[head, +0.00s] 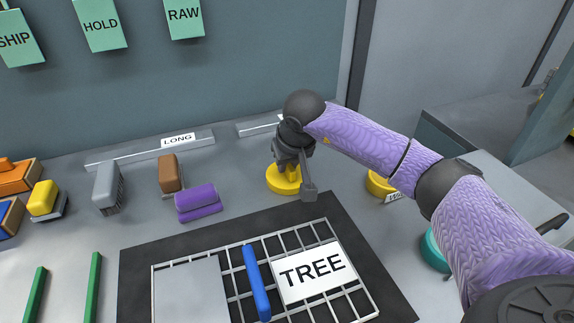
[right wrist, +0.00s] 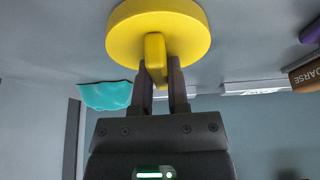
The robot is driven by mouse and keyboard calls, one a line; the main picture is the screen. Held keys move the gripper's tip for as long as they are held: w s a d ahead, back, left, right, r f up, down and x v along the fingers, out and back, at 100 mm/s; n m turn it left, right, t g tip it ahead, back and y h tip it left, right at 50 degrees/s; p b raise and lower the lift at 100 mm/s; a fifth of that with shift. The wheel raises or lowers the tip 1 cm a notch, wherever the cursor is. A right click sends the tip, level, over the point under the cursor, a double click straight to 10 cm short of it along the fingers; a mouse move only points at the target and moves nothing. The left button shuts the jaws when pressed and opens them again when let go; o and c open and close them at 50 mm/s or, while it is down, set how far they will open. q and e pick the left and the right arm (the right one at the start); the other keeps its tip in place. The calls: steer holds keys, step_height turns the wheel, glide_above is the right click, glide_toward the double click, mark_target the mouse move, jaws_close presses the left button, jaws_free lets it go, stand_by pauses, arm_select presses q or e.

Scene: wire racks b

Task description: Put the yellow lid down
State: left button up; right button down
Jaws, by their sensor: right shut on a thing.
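The yellow lid (head: 284,182) is a round disc with an upright handle, above or on the grey worktop behind the wire rack. It also shows in the right wrist view (right wrist: 125,32), with its handle (right wrist: 156,58) between my fingers. My right gripper (head: 290,168) points down and is shut on that handle. I cannot tell whether the disc touches the worktop. My left gripper is not in view.
A wire rack (head: 232,290) with a blue bar (head: 257,283) and a TREE card (head: 313,271) lies in front. Purple (head: 198,202) and brown (head: 170,174) blocks stand left. A yellow labelled item (head: 379,185) and a teal item (head: 431,250) are right.

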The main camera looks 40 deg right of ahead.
steer(key=c, duration=1)
jaws_free()
steer(key=shift+f, duration=0.1)
steer(key=shift+c, duration=0.2)
steer(key=o, duration=0.4)
arm_select(q)
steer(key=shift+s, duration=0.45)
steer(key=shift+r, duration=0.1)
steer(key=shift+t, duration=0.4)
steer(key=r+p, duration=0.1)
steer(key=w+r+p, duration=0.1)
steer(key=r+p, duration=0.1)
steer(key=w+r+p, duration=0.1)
steer(key=p, duration=0.1)
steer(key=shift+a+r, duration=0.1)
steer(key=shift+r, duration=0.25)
arm_select(e)
steer(key=v, duration=1.2)
steer(key=shift+s, duration=0.1)
